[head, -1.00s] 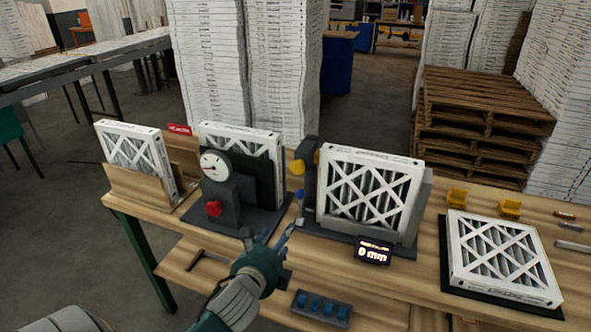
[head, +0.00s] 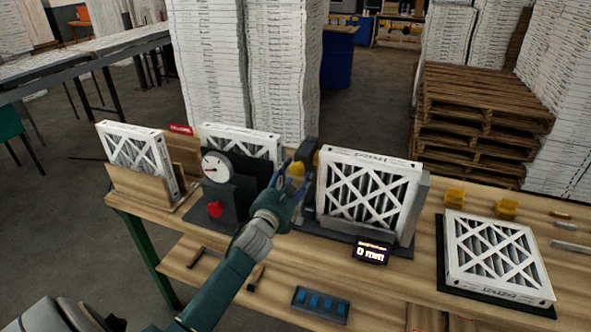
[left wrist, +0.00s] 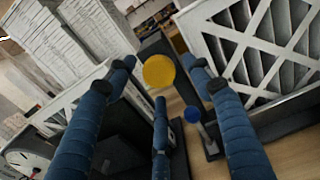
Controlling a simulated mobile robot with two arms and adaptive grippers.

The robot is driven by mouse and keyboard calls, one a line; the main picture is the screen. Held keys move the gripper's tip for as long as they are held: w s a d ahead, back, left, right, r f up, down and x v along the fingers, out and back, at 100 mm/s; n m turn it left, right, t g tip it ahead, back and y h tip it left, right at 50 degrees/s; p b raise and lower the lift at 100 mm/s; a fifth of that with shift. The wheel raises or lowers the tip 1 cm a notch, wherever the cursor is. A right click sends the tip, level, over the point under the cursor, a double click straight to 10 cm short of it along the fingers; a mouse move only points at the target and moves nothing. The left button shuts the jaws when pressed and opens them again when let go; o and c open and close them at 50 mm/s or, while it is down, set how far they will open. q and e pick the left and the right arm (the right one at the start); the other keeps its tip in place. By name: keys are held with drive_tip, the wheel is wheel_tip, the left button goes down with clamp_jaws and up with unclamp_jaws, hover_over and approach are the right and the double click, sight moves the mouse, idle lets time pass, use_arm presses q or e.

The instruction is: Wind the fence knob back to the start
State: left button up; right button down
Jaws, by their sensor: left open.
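A round yellow knob (head: 297,168) sits at the left side of the grey fixture (head: 309,150) that holds an upright white-framed filter (head: 368,190). My left gripper (head: 288,180) is open at the knob, its blue fingers partly covering it in the head view. In the left wrist view the yellow knob (left wrist: 159,71) shows between and just beyond the spread fingers (left wrist: 160,85); I cannot tell whether they touch it. A small blue ball on a grey lever (left wrist: 192,114) stands below it. A small display (head: 371,251) in front of the fixture reads 0 mm. My right gripper is not in view.
A dial gauge (head: 215,166) with a red knob (head: 215,209) stands left of my gripper, with a filter (head: 243,140) behind. Another filter is in a wooden holder (head: 140,187).

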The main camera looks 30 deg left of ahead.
use_arm(q)
drive_tip(key=shift+w+a, duration=0.2)
drive_tip(key=shift+w, duration=0.5)
drive_tip(key=c, duration=1.2)
drive_tip(key=shift+o, duration=0.2)
drive_tip(key=shift+f+n, duration=0.25)
drive_tip(key=shift+n, duration=0.15)
